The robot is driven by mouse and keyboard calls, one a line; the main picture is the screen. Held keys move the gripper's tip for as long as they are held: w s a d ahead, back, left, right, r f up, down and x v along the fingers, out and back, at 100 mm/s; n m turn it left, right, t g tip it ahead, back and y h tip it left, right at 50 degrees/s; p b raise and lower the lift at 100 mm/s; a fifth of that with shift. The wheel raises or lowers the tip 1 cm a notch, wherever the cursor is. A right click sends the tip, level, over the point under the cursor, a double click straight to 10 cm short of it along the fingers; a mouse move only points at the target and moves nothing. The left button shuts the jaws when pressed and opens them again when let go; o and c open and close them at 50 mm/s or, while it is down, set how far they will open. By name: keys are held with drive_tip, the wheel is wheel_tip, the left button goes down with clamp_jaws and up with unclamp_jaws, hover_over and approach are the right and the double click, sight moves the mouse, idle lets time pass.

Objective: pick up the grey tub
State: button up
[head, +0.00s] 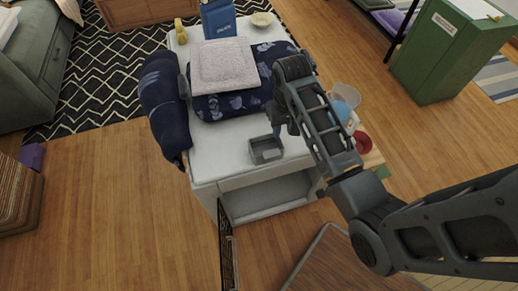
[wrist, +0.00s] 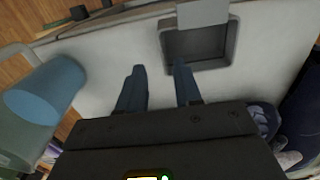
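The grey tub (head: 266,149) is a small rectangular open container near the front edge of the white table. In the wrist view the tub (wrist: 231,46) lies at the upper right, with its dark inside facing me. My gripper (wrist: 160,68) is open, with nothing between its two fingers. The right finger's tip is close to the tub's near left corner; I cannot tell whether they touch. In the head view my arm comes in from the right, and my gripper is partly hidden behind it, just beyond the tub.
The white table (head: 213,163) holds a folded navy patterned cloth (head: 207,107) with a pale towel (head: 222,66) on top. A blue cup (wrist: 46,90) stands left in the wrist view. A red bowl (head: 362,142) is right of my arm. Bare table lies left of the tub.

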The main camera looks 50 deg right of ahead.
sight(281, 144)
drive_tip(key=f, duration=0.7)
drive_tip(key=shift+a+f, duration=0.2)
drive_tip(key=shift+f, duration=0.1)
clamp_jaws()
